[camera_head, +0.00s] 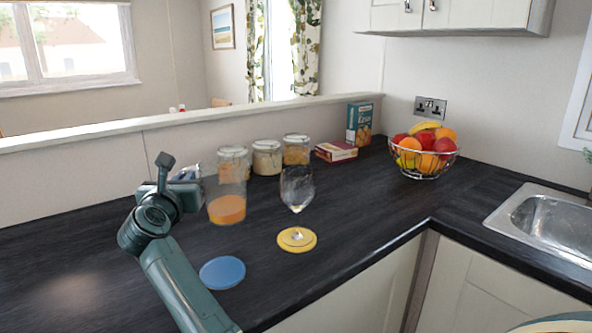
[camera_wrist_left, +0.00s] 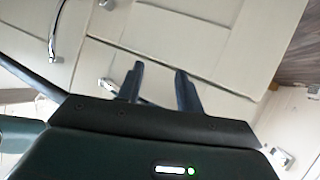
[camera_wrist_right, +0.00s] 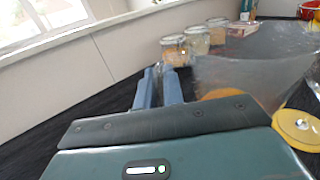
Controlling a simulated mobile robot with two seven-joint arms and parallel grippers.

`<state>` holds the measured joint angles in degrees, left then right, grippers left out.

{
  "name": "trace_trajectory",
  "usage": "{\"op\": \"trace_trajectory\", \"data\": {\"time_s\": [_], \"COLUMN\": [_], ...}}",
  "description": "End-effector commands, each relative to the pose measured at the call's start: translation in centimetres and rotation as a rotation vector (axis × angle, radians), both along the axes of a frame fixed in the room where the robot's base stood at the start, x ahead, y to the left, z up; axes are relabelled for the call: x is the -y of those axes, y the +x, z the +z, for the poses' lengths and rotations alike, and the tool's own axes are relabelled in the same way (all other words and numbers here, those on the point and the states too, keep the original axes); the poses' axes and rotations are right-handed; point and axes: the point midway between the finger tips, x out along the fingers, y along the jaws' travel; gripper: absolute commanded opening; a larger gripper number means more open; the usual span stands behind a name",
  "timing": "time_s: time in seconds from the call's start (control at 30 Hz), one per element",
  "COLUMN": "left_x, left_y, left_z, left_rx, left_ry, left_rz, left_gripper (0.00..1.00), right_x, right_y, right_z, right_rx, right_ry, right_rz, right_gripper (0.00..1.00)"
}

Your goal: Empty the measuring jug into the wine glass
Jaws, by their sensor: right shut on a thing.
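The measuring jug (camera_head: 226,207) is clear with orange contents in its lower part, and looks upright over the dark worktop. My right gripper (camera_head: 187,174) comes from its left side and is shut on the jug, probably at the handle; the jug also shows in the right wrist view (camera_wrist_right: 245,78). I cannot tell whether its base touches the worktop. The wine glass (camera_head: 297,187) stands upright on a yellow coaster (camera_head: 297,246), right of the jug, and looks empty. My left gripper (camera_wrist_left: 160,82) is open and empty in front of cabinet doors, outside the head view.
A blue coaster (camera_head: 222,272) lies bare near the front edge. Several lidded jars (camera_head: 267,158) stand behind the jug. A red box (camera_head: 337,151), a teal box (camera_head: 359,123) and a fruit bowl (camera_head: 424,160) are further back. The sink (camera_head: 548,222) is at right.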

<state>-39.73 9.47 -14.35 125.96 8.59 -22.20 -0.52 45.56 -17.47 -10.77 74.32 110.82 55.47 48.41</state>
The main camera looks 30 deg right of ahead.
Motion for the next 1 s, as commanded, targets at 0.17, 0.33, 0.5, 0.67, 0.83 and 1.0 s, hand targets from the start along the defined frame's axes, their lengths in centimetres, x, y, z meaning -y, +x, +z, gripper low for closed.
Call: {"op": "trace_trajectory", "data": {"time_s": [0.17,0.33,0.5,0.67,0.83,1.0], "left_x": [0.0,-0.1,-0.1,-0.1,-0.2,-0.3], "left_y": [0.0,0.0,0.0,-0.1,-0.1,0.0], "left_z": [0.0,0.0,-0.1,-0.2,-0.1,0.1], "left_rx": [0.001,0.003,0.005,0.006,0.012,0.024], "left_ry": [0.001,0.002,0.003,0.004,0.004,0.003], "left_rz": [0.001,0.001,0.002,0.003,0.004,0.006], "left_gripper": [0.36,0.36,0.36,0.36,0.36,0.36], "right_x": [0.2,0.6,1.3,2.2,3.3,4.5], "right_y": [-0.1,-0.3,-0.7,-1.2,-1.8,-2.5], "right_z": [0.5,1.3,2.7,4.2,5.8,7.3], "right_rx": [0.017,0.045,0.091,0.141,0.195,0.248], "right_ry": [0.02,0.07,0.152,0.245,0.341,0.44], "right_rz": [0.006,0.009,0.012,0.012,0.012,0.013], "right_gripper": [0.0,0.0,0.0,0.0,0.0,0.0]}}
